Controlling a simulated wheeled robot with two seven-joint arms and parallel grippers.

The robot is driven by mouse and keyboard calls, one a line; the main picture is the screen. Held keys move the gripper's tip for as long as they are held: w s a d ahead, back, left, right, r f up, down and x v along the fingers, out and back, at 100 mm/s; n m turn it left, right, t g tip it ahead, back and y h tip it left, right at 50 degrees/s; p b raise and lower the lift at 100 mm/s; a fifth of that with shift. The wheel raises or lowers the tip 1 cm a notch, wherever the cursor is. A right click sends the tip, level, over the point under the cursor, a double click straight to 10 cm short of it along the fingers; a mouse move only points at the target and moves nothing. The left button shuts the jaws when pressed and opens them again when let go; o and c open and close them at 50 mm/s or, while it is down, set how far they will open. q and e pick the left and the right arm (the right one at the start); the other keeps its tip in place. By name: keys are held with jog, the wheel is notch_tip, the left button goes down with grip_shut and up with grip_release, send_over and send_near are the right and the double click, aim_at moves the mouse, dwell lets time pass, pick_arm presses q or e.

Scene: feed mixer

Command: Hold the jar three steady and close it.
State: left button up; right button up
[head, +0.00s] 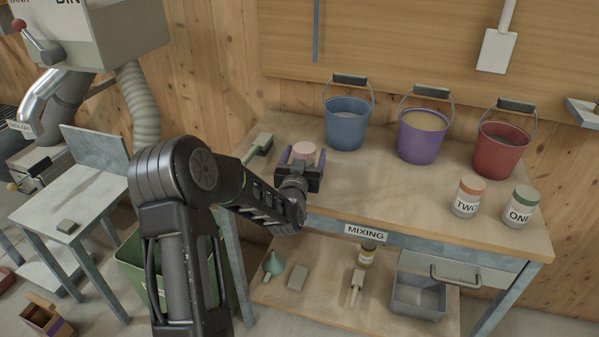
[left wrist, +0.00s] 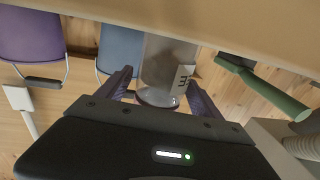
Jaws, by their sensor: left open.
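Jar three (head: 304,148) stands on the bench top at its left part, with a pale pink top in the head view. I cannot tell there whether the pink is a lid. In the left wrist view, which is upside down, the jar (left wrist: 168,62) has a clear rim and part of a white label. My left gripper (head: 304,160) is open, with a purple finger on each side of the jar. The fingers also show in the left wrist view (left wrist: 160,82); I cannot tell if they touch the glass. My right gripper is not in view.
A green-handled brush (head: 260,145) lies left of the jar. A blue bucket (head: 348,125), a purple bucket (head: 421,137) and a red bucket (head: 500,150) stand behind and right. Jar two (head: 467,198) and jar one (head: 520,208) stand at the right. The bench's front middle is clear.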

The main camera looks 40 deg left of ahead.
pick_arm(q)
jog(key=b+v, duration=0.1)
jog(key=v, duration=0.9)
jog(key=shift+s, duration=0.2)
dwell(0.4)
